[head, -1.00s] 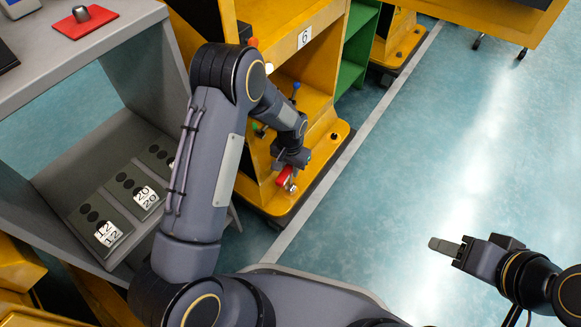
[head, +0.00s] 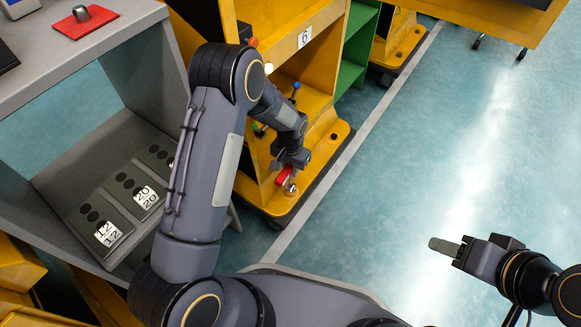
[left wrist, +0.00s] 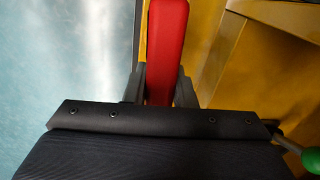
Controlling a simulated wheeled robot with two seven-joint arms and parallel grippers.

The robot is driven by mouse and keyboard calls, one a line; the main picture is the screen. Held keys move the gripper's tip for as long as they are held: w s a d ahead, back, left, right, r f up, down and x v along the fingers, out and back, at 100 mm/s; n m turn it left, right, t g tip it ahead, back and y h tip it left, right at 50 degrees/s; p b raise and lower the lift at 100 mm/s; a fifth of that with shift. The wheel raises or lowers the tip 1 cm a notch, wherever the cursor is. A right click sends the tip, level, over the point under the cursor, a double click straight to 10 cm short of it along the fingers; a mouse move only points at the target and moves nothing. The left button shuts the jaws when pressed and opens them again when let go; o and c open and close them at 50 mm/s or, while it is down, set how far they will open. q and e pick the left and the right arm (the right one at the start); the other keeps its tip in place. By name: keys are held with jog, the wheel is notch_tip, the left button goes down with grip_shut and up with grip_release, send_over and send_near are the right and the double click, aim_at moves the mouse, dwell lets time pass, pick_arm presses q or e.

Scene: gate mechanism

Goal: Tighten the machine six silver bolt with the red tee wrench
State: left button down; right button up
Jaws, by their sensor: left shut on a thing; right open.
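My left gripper (head: 287,168) is shut on the red tee wrench (head: 283,177) at the lower front of machine six (head: 311,100), the yellow cabinet with the "6" label. In the left wrist view the red handle (left wrist: 166,50) stands between the fingers. A small silver part (head: 291,188) shows just below the red handle in the head view; I cannot tell whether it is the bolt or the wrench's end, or whether they touch. My right gripper (head: 448,246) is open and empty over the floor at the lower right.
A grey shelf unit (head: 95,60) at the left holds numbered dark blocks (head: 105,228). Blue and green knobs are inside the machine; the green one (left wrist: 312,160) shows in the left wrist view. The floor (head: 400,160) right of the machine is clear.

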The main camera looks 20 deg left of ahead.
pick_arm(q)
jog(key=m, duration=0.2)
jog(key=shift+s+f+m, duration=0.1)
jog(key=shift+f+m, duration=0.05)
jog(key=shift+m, duration=0.25)
jog(key=shift+r+p, duration=0.3)
jog(key=shift+r+p, duration=2)
jog(key=shift+r, duration=1)
jog(key=shift+f, duration=0.1)
